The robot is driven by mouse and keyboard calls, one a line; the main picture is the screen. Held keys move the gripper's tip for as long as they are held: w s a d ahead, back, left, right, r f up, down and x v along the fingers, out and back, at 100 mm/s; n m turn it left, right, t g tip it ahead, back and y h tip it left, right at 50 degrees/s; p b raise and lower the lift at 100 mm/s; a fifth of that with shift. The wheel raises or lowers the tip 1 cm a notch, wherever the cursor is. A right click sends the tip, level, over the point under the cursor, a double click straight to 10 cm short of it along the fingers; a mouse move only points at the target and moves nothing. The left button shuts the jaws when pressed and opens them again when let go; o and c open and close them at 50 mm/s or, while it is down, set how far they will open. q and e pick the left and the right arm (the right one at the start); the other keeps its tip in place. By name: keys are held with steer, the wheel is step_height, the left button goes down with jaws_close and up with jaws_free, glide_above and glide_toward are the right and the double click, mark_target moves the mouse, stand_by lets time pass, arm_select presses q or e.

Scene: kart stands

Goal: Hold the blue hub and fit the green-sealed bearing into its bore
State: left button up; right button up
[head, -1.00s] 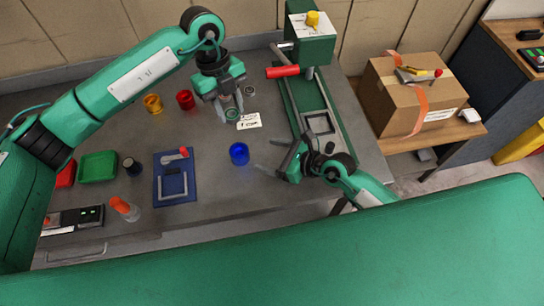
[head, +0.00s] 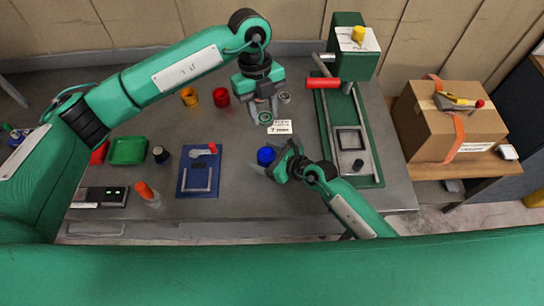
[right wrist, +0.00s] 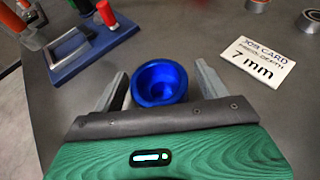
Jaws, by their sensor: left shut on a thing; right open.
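The blue hub (head: 266,156) stands on the grey workbench, its open bore facing up. In the right wrist view the hub (right wrist: 160,82) sits between the two fingers of my right gripper (right wrist: 160,90). These fingers are open, with a gap visible on each side of the hub. My right gripper (head: 272,165) comes from the right in the head view and partly hides the hub. My left gripper (head: 264,110) is shut on the green-sealed bearing (head: 265,117), behind the hub and above the bench. The bearing is small and partly covered by the fingers.
A job card (head: 284,127) reading 7 mm lies behind the hub. A green press (head: 370,155) with a red handle stands to the right. A blue board (head: 199,177) lies left of the hub.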

mark_target(266, 153)
steer(key=shift+c, duration=0.3)
steer(key=c, duration=1.2)
arm_select(q)
step_height(266, 153, down, 12)
steer(key=m, duration=0.3)
steer(key=shift+d+f+y, duration=0.1)
steer(key=shift+f+y, duration=0.1)
steer(key=shift+y, duration=0.2)
